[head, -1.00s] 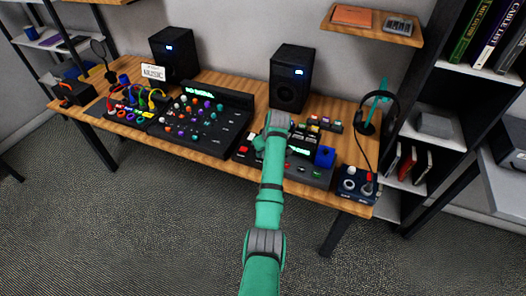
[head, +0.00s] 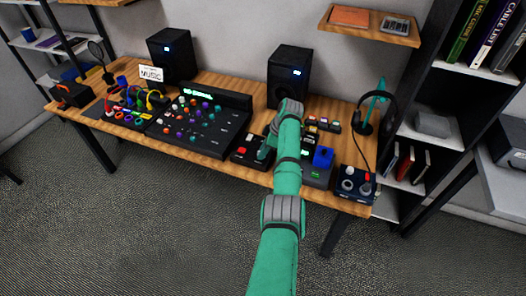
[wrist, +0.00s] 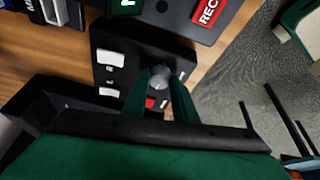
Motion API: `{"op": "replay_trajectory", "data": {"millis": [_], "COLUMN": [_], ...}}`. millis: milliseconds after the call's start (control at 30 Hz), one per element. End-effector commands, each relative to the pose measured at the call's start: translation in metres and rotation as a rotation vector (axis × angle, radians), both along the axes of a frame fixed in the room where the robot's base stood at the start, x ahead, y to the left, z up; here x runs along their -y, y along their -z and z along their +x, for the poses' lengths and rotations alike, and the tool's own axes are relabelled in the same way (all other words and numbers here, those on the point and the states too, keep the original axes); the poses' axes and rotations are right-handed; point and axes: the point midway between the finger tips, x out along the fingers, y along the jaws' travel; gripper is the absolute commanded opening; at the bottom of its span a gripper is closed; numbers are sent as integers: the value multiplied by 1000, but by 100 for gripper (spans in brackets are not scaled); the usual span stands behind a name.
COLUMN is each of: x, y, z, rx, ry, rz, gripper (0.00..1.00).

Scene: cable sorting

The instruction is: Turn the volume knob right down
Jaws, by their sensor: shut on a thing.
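A grey round knob (wrist: 160,78) stands on a small black box (wrist: 128,42) in the wrist view; its label is too small to read. My gripper (wrist: 161,84) has its green fingers on either side of this knob and is shut on it. White buttons (wrist: 110,58) and a small red part (wrist: 150,103) are on the same box. In the head view, my gripper (head: 264,152) reaches down to the black box (head: 246,162) at the middle of the desk. The knob is hidden there.
A mixer (head: 185,143) with coloured knobs lies to the left. A speaker (head: 288,75) stands behind. A REC-labelled device (wrist: 206,14) sits close by.

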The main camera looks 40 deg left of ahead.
Motion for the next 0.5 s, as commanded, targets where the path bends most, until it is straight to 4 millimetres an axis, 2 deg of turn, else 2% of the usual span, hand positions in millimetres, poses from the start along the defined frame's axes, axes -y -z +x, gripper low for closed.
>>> {"op": "replay_trajectory", "data": {"millis": [500], "x": [-1], "y": [1], "z": [-1], "rx": [-1], "ry": [-58], "rz": [0], "gripper": [3]}}
